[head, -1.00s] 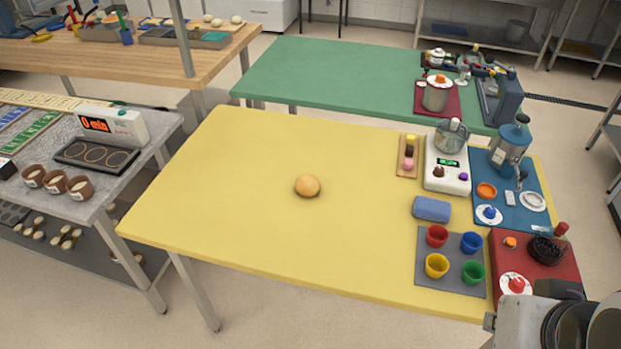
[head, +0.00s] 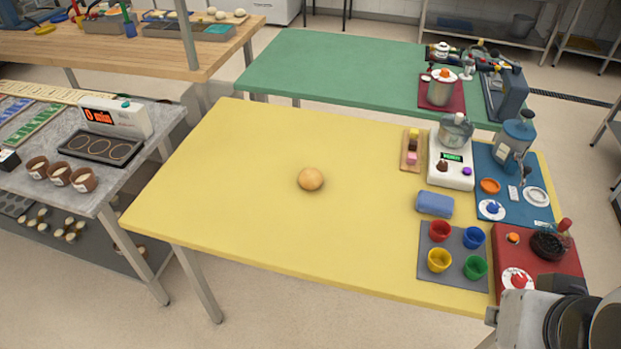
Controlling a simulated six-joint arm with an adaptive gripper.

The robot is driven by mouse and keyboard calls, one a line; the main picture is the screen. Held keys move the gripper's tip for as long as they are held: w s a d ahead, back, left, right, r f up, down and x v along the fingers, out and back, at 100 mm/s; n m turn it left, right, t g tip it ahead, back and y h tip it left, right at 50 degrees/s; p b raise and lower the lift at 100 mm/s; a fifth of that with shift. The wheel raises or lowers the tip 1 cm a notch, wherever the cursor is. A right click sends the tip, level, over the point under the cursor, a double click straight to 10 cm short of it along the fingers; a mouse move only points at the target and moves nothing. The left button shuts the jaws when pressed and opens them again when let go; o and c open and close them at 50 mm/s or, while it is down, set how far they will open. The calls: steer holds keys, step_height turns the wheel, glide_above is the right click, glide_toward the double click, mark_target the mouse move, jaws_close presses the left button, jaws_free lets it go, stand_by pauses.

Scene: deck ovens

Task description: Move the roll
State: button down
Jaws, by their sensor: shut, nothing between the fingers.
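The roll (head: 311,179) is round and golden brown. It lies alone near the middle of the yellow table (head: 225,195), with bare tabletop all around it. My gripper's fingers do not show in the head view. Only a grey and black part of my arm shows at the bottom right corner, well apart from the roll.
On the table's right are a grey mat (head: 452,274) with coloured cups, a blue block (head: 434,204), a white scale (head: 451,170), a blue mat (head: 541,204) and a red mat (head: 512,265). A green table (head: 330,70) stands behind. A grey counter (head: 115,180) stands left.

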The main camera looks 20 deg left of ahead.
steer(key=c, duration=1)
jaws_free()
steer(key=shift+w, duration=0.25)
steer(key=shift+w+r, duration=0.2)
steer(key=shift+w, duration=0.4)
steer(key=w+a+n+t, duration=0.1)
steer(key=w+a, duration=0.2)
steer(key=w, duration=0.9)
steer(key=w+a+n+t, duration=0.2)
steer(key=w, duration=1)
steer(key=n+y, duration=0.6)
steer(key=y, duration=0.2)
glide_toward(314, 178)
steer(key=w+a, duration=0.1)
steer(key=w+f, duration=0.1)
steer(key=w, duration=0.1)
steer(key=shift+w+a+f+g, duration=0.15)
steer(key=shift+a+g, duration=0.15)
steer(key=shift+a, duration=0.1)
steer(key=shift+a+f, duration=0.4)
steer(key=shift+a, duration=0.1)
